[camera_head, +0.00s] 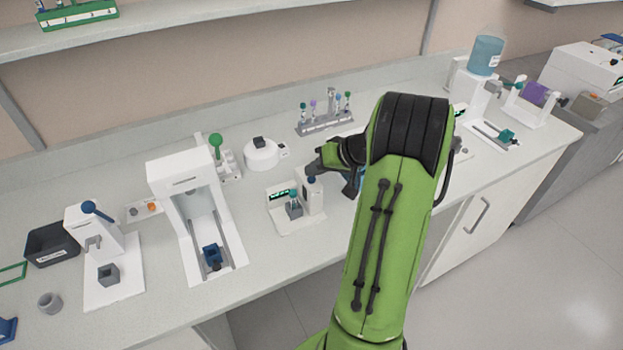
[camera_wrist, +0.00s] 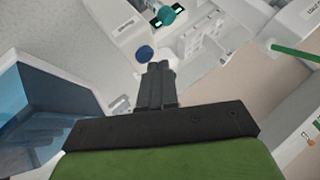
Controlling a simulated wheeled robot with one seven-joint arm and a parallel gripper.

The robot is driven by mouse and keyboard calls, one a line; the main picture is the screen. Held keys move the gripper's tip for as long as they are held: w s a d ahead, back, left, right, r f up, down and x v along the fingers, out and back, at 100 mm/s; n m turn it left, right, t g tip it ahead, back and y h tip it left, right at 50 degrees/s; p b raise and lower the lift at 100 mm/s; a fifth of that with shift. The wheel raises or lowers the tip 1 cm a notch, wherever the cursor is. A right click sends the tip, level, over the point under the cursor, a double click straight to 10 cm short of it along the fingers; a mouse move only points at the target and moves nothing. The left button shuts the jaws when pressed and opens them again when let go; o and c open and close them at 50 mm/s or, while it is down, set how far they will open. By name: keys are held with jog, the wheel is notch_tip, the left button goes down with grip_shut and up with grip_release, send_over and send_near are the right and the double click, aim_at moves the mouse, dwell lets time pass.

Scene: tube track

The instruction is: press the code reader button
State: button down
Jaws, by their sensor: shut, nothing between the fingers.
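The code reader (camera_head: 297,203) is a small white device on the bench, with a lit green display and a teal-capped tube (camera_head: 294,202) standing at its front. Its round blue button (camera_head: 311,180) is on top of the right-hand block. In the wrist view the blue button (camera_wrist: 144,54) lies just above and left of my fingertips, and the teal cap (camera_wrist: 166,16) is farther up. My gripper (camera_head: 318,168) is dark, with its fingers shut and empty, close to the button. In the wrist view my gripper (camera_wrist: 155,70) appears near the button; I cannot tell whether they touch.
A white press-like frame (camera_head: 187,205) stands left of the reader. A round white device (camera_head: 262,154) and a tube rack (camera_head: 325,120) are behind it. A translucent blue object (camera_wrist: 40,105) is close on the left in the wrist view. Bare bench lies in front of the reader.

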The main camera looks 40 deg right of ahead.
aim_at(315, 180)
jog(key=shift+f+b, duration=0.4)
jog(key=shift+f, duration=0.1)
dwell(0.4)
jog(key=shift+r+p, duration=0.75)
jog(key=shift+r, duration=0.2)
notch_tip(315, 180, up, 5)
jog(key=p, duration=0.4)
dwell(0.7)
